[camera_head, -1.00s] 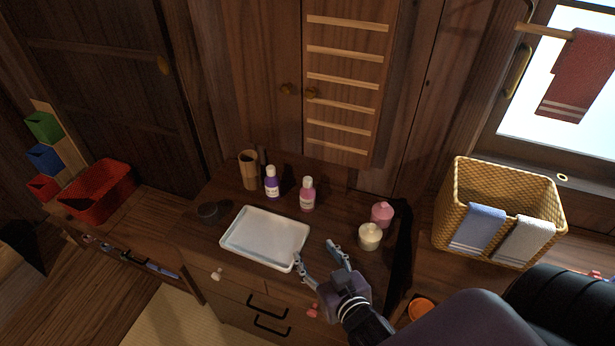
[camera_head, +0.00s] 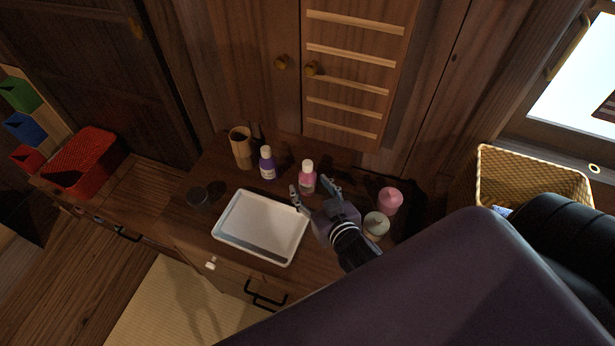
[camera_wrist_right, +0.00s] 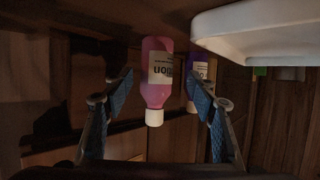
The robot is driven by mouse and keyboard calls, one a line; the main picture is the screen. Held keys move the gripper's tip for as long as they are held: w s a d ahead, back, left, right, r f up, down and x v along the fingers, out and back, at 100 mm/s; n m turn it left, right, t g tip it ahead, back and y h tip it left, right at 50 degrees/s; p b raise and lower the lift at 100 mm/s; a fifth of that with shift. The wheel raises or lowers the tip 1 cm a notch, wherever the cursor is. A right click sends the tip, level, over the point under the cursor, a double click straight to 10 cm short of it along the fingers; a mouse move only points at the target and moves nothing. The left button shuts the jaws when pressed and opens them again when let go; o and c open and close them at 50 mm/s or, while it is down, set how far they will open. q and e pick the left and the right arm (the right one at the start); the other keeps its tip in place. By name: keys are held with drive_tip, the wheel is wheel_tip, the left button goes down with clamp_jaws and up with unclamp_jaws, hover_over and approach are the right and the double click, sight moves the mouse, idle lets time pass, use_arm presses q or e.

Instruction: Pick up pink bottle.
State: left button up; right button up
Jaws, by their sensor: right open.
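The pink bottle (camera_head: 307,179) with a white cap stands upright on the dresser top (camera_head: 215,174), behind the right end of the white tray. My right gripper (camera_head: 312,190) is open just in front of it, with its fingertips near the bottle's left and right sides. In the right wrist view the pink bottle (camera_wrist_right: 156,75) shows upside down between the two open fingers (camera_wrist_right: 158,90). I cannot tell whether either finger touches it. My left gripper is not in view.
A purple bottle (camera_head: 267,165) stands close left of the pink one. The white tray (camera_head: 222,226) lies in front. A pink jar (camera_head: 390,201) and a cream jar (camera_head: 375,225) stand at right, near my forearm. A wooden cup (camera_head: 241,150) is at the back left.

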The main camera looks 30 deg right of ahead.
sight(311, 184)
drive_tip(key=x, duration=0.3)
drive_tip(key=shift+w+d, duration=0.25)
drive_tip(key=shift+w, duration=0.05)
drive_tip(key=shift+w+f, duration=0.1)
drive_tip(key=shift+w, duration=0.15)
drive_tip(key=shift+c, duration=0.2)
drive_tip(key=c, duration=1.3)
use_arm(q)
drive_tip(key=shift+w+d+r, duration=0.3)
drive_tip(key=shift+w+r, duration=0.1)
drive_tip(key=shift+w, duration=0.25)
use_arm(e)
drive_tip(key=shift+c, duration=0.2)
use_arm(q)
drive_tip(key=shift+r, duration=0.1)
